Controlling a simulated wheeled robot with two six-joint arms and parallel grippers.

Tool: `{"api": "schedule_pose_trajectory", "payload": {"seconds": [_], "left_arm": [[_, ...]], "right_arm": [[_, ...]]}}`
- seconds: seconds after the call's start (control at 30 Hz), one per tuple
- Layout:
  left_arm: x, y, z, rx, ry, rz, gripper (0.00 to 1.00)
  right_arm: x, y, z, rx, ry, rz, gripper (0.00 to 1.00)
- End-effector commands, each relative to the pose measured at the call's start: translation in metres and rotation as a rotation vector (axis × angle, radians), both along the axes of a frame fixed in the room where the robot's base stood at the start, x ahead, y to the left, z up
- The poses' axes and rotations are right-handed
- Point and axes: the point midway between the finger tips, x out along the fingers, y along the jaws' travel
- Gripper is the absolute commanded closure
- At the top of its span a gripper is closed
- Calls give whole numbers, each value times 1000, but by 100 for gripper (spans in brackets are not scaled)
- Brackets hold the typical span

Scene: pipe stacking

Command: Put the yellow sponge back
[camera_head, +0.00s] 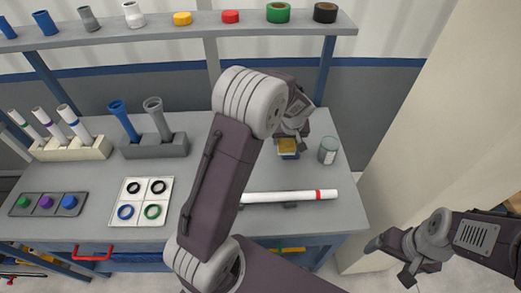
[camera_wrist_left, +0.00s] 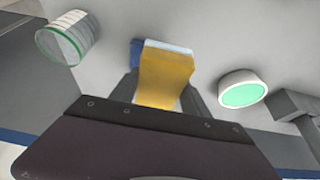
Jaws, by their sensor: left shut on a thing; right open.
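The yellow sponge (camera_head: 287,146) is at the right part of the workbench, under my left wrist. My left gripper (camera_head: 288,141) is shut on it. The left wrist view shows the sponge (camera_wrist_left: 165,78) between the two dark fingers, with a pale blue far edge. A blue piece (camera_head: 290,156) shows just below the sponge; I cannot tell whether the sponge touches it. My right gripper (camera_head: 389,262) is open and empty, off the bench at the lower right.
A glass jar (camera_head: 328,150) stands just right of the sponge. A white pipe with a red band (camera_head: 290,196) lies in front. Pipe racks (camera_head: 155,149) and a ring tray (camera_head: 140,201) are on the left. A shelf (camera_head: 170,31) runs along the back.

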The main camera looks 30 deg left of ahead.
Motion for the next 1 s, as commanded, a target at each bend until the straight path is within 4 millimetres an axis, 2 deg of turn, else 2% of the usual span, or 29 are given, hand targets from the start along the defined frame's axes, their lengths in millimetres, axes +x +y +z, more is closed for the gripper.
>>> {"api": "schedule_pose_trajectory", "payload": {"seconds": [0.07,0.17,0.4,0.6,0.83,1.0], "left_arm": [[0,1,0,0,0,0,84],[2,13,-7,-1,3,5,84],[13,72,-41,0,5,5,84],[22,108,-64,-1,2,2,84],[24,115,-74,0,1,-1,84],[24,114,-104,0,3,-1,84]], "right_arm": [[0,0,0,0,0,0,15],[0,0,4,0,0,0,15],[0,0,20,0,0,0,15],[0,0,30,0,0,0,15],[0,0,29,0,0,0,15],[0,0,23,0,0,0,15]]}}
